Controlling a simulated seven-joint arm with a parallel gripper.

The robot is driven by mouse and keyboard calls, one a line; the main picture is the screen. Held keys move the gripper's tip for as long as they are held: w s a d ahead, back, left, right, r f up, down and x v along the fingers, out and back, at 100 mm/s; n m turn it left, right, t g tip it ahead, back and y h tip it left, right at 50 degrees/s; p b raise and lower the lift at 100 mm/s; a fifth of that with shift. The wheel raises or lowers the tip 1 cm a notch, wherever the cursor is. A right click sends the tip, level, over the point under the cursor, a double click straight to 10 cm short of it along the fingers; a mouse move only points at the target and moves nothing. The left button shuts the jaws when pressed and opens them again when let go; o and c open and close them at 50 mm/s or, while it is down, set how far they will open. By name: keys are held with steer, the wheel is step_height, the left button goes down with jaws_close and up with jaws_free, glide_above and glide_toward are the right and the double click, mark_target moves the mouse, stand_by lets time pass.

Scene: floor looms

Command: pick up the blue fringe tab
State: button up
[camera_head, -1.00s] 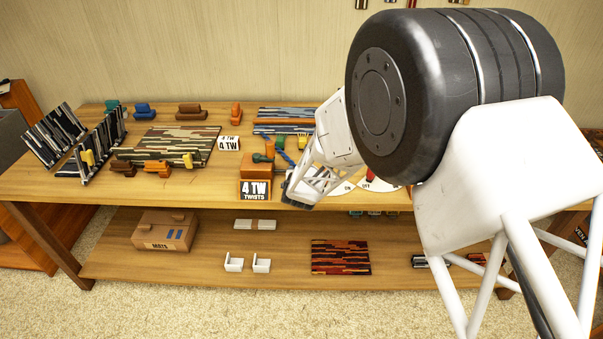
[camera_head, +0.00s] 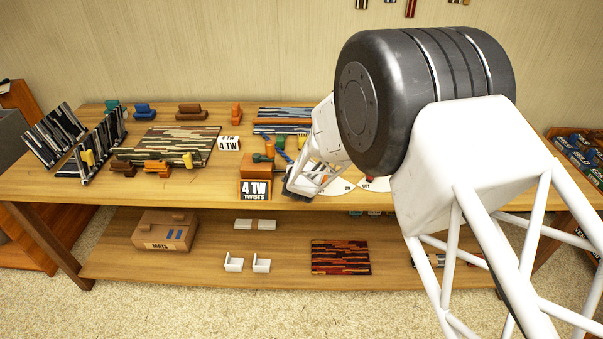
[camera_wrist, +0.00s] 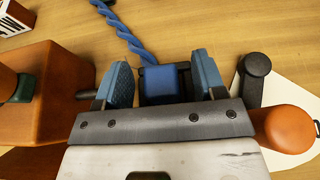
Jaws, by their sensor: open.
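The blue fringe tab (camera_wrist: 165,83) is a small dark blue block in the wrist view, with a blue twisted cord (camera_wrist: 128,38) running from it toward the upper left. My gripper (camera_wrist: 161,76) is open, its two blue-grey fingers one on each side of the tab. A narrow gap shows on both sides. The tab's near end is hidden by my gripper's body. In the head view my gripper (camera_head: 297,187) is at the table's front edge, right of the "4 TW TWISTS" box, and hides the tab.
A brown box (camera_wrist: 52,88) with a green-ended knob is close left of my gripper. A black lever (camera_wrist: 252,80) and an orange knob (camera_wrist: 288,130) on a white plate are close right. The "4 TW TWISTS" sign (camera_head: 255,190) fronts the box.

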steer(key=shift+c, duration=0.3)
steer(key=c, duration=1)
steer(key=shift+r, duration=0.1)
steer(key=shift+r, duration=0.65)
step_height(320, 180, up, 2)
steer(key=shift+r, duration=0.2)
steer(key=s+d, duration=0.1)
steer(key=s, duration=0.4)
steer(key=s+d, duration=0.1)
steer(key=s, duration=0.4)
steer(key=s+d+r, duration=0.1)
steer(key=s, duration=0.4)
steer(key=shift+s+d, duration=0.3)
steer(key=shift+d, duration=0.1)
steer(key=shift+r, duration=0.1)
